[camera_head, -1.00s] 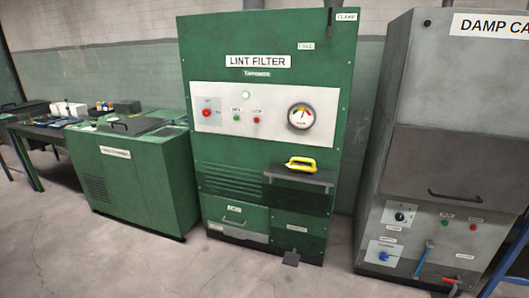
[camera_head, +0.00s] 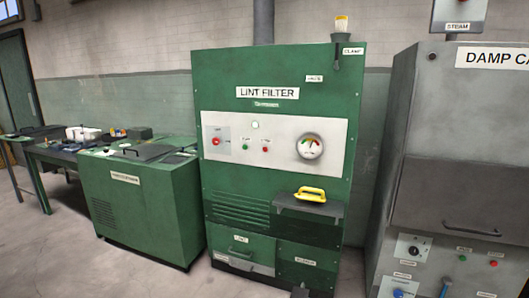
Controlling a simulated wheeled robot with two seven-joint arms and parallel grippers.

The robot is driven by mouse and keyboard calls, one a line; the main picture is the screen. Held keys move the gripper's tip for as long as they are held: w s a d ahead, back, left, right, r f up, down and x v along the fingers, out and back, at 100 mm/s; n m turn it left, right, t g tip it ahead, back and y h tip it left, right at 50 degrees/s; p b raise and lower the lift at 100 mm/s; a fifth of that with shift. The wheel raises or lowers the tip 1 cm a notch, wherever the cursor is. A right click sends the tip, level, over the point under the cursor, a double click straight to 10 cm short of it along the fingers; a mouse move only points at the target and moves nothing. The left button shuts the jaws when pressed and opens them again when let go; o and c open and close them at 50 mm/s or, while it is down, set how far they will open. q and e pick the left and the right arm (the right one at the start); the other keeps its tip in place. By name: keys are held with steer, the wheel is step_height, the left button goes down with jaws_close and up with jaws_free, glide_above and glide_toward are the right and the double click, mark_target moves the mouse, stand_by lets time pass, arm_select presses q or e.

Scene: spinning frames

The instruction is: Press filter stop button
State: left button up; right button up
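The green lint filter cabinet (camera_head: 285,75) stands upright against the wall, a little right of centre in the head view. Its white control panel (camera_head: 229,124) carries a small red button (camera_head: 265,149) beside a green button (camera_head: 244,147), each under a small label too blurred to read for certain. A larger red knob or switch (camera_head: 216,141) sits at the panel's left. A round gauge (camera_head: 310,146) is at the right, and a pale lamp (camera_head: 255,125) is above the buttons. Neither of my grippers is in view.
A shelf (camera_head: 307,208) with a yellow-handled tool (camera_head: 311,193) juts out below the panel. A low green machine (camera_head: 140,200) stands to the left and a grey damp cabinet (camera_head: 435,165) to the right. The floor (camera_head: 100,270) at the front left is clear.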

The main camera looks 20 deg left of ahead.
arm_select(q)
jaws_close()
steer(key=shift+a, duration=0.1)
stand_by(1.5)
